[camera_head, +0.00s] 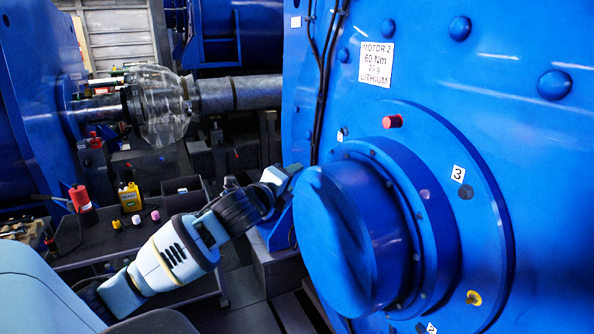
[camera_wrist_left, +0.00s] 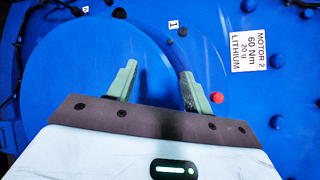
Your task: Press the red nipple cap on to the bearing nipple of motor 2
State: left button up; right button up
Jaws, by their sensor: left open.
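Motor 2 (camera_head: 430,60) is the big blue housing at the right, with its name plate (camera_head: 376,64) near the top. The red nipple cap (camera_head: 392,121) sticks out from the upper part of its round flange; I cannot tell how far it is pressed on. The cap also shows in the left wrist view (camera_wrist_left: 217,98), just right of the right finger. My left gripper (camera_wrist_left: 158,86) is open with nothing between its fingers, facing the blue cover. My right gripper is not in view.
A yellow cap (camera_head: 474,297) sits low on the flange. Loose yellow (camera_head: 116,224), white (camera_head: 136,220) and pink (camera_head: 155,215) caps stand on the dark bench, with a yellow bottle (camera_head: 130,198) and a red tool (camera_head: 80,198). The round cover (camera_head: 335,240) juts out beside my left arm.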

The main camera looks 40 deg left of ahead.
pick_arm(q)
jog(key=a+f+g+y, duration=0.1)
jog(key=a+f, duration=0.2)
jog(key=f, duration=0.2)
jog(key=shift+s+a+n, duration=0.15)
jog(key=shift+s+n, duration=0.25)
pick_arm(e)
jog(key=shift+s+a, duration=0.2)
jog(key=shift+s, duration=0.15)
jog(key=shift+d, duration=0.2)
